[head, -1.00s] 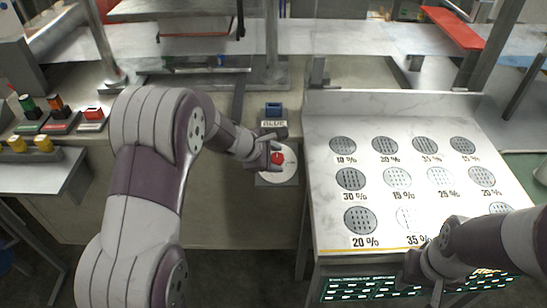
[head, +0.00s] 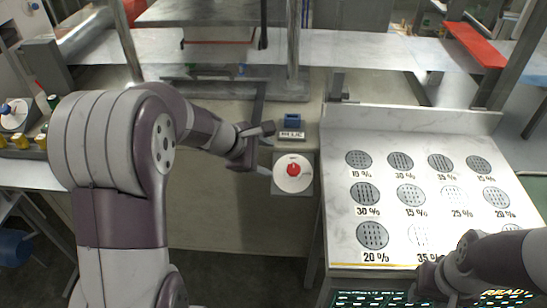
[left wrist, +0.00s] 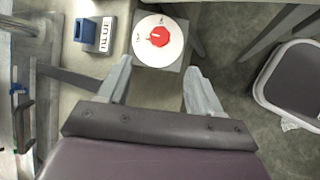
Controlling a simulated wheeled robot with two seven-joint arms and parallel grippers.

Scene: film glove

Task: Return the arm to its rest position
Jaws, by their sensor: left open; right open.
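My left arm reaches in from the left in the head view. Its gripper (head: 262,152) is open and empty, just left of a round white dial with a red knob (head: 293,170). In the left wrist view the open fingers (left wrist: 160,88) point toward the dial's red knob (left wrist: 159,36), with a gap between them and it. My right gripper (head: 432,292) is low at the right, in front of the marble panel. Its fingers are small and partly hidden by the arm.
A blue block (head: 292,121) with a label plate stands behind the dial. The sloped marble panel (head: 342,190) carries several perforated discs marked with percentages. A red bar (head: 474,44) lies at the back right. A grey bin (left wrist: 292,82) stands on the floor in the left wrist view.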

